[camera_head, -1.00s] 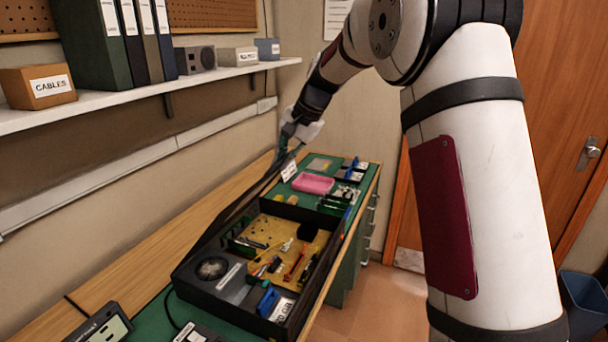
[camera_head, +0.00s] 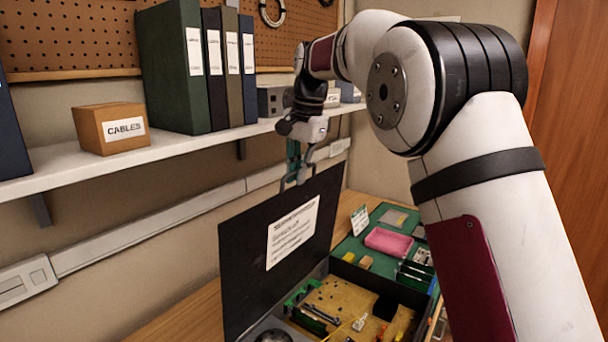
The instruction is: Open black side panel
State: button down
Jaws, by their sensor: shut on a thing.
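The black side panel (camera_head: 262,285) stands up at the left side of the black open case (camera_head: 398,291), with a white printed label on its face. Its lower edge is near the case's left wall; whether it is hinged there I cannot see. My gripper (camera_head: 297,183) is at the panel's top edge, pointing down, with its fingers closed on that edge. Inside the case are a yellow board (camera_head: 350,300), a round dark part at the bottom of the view, and small components. The case's near part is cut off by the frame.
A white shelf (camera_head: 200,152) runs along the wall behind my gripper, holding binders (camera_head: 175,70) and a "CABLES" box (camera_head: 112,130). A pink tray (camera_head: 388,241) and small parts lie on the green mat beyond the case. A wooden door is at the right.

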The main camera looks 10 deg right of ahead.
jog(key=shift+a, duration=0.1)
jog(key=c, duration=1.7)
grip_release()
jog(key=r, duration=0.4)
jog(key=s+d+r, duration=0.1)
jog(key=r, duration=0.6)
jog(key=shift+s+d+r, duration=0.2)
jog(key=shift+d+r, duration=0.05)
jog(key=shift+r, duration=0.1)
